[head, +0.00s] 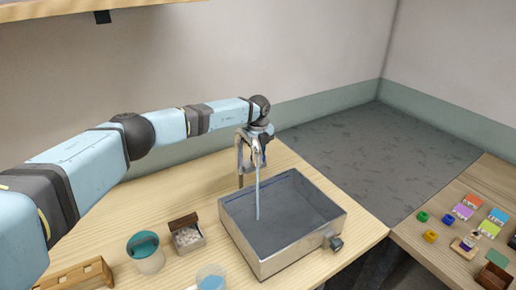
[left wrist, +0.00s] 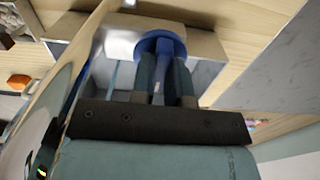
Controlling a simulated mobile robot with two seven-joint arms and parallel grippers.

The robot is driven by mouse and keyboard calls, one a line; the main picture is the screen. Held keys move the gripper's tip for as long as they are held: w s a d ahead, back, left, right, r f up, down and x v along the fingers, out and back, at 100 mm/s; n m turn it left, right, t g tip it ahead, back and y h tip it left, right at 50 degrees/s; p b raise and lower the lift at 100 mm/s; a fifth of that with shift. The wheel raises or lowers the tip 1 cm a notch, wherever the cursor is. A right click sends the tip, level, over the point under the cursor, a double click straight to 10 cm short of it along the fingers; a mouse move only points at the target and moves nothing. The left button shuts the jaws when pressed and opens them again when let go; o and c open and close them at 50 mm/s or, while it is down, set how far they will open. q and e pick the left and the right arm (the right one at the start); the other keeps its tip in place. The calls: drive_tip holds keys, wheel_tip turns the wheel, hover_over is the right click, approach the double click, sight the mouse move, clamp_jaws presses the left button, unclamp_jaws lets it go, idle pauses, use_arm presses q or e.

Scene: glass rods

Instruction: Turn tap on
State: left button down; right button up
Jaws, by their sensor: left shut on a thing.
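The metal tap (head: 240,160) stands at the back left edge of the grey sink basin (head: 300,240). A thin light-blue stream (head: 257,195) runs from the tap down into the basin. My left gripper (head: 261,142) is at the top of the tap, its arm reaching in from the left. In the left wrist view my left gripper (left wrist: 165,75) is shut on the blue tap handle (left wrist: 160,42), with one finger on each side of its stem. My right gripper is in neither view.
A teal-topped cup (head: 148,264), an open box of white pieces (head: 187,238) and a glass with blue contents (head: 211,278) stand left of the basin. A wooden rack (head: 70,277) is at the front left. Small coloured blocks lie on the right table (head: 410,238).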

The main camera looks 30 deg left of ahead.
use_arm(q)
drive_tip(key=shift+r+n, duration=0.1)
drive_tip(key=shift+n, duration=0.2)
drive_tip(key=c, duration=1.1)
unclamp_jaws()
wheel_tip(320, 180, up, 14)
drive_tip(key=shift+f+b, duration=0.1)
drive_tip(key=shift+b, duration=0.95)
